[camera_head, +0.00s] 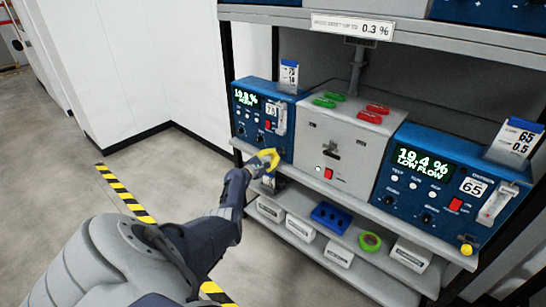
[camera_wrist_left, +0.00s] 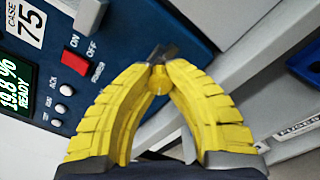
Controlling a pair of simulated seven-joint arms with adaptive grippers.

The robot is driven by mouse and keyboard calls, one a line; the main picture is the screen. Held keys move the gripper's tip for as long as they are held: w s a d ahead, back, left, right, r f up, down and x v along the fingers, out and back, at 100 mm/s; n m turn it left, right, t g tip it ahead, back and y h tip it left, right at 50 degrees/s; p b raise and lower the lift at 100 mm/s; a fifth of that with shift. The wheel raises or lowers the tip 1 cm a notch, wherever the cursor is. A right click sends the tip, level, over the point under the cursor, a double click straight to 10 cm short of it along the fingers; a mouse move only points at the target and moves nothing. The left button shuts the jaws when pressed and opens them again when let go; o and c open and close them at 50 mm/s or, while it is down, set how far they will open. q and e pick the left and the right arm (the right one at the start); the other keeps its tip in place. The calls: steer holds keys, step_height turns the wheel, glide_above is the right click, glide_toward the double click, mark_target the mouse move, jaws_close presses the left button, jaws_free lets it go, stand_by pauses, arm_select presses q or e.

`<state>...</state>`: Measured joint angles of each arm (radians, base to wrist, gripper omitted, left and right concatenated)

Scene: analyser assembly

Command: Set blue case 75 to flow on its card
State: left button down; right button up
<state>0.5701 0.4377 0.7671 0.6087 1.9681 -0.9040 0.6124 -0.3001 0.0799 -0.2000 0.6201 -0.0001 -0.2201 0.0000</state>
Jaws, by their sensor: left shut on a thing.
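Blue case 75 (camera_head: 255,116) stands at the left end of the shelf. Its lit display reads 19.8 %; the smaller line is unclear. The display (camera_wrist_left: 14,88), the 75 label (camera_wrist_left: 31,24) and the red power switch (camera_wrist_left: 74,63) show in the left wrist view. A card (camera_head: 289,75) stands on top of the case, its figures too small to read surely. My left gripper (camera_head: 268,158) is at the case's lower front right corner. Its yellow fingers are closed around a round yellow knob (camera_wrist_left: 158,80), mostly hidden between them. My right gripper is not in view.
A grey unit (camera_head: 330,140) with green and red clips on top stands right of case 75. Blue case 65 (camera_head: 440,180) is further right, reading 19.4 % LOW FLOW.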

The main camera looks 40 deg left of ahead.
arm_select(q)
steer(key=shift+s+a+r+n, duration=0.1)
steer(key=shift+a+n, duration=0.15)
steer(key=shift+n, duration=0.85)
steer(key=c, duration=1.5)
jaws_free()
steer(key=o, duration=0.4)
steer(key=shift+d, duration=0.1)
steer(key=shift+c, duration=0.2)
steer(key=shift+s+d+f, duration=0.1)
steer(key=shift+f, duration=0.1)
steer(key=s, duration=1.1)
steer(key=shift+s+d, duration=0.35)
steer(key=shift+d, duration=0.1)
steer(key=shift+s, duration=0.1)
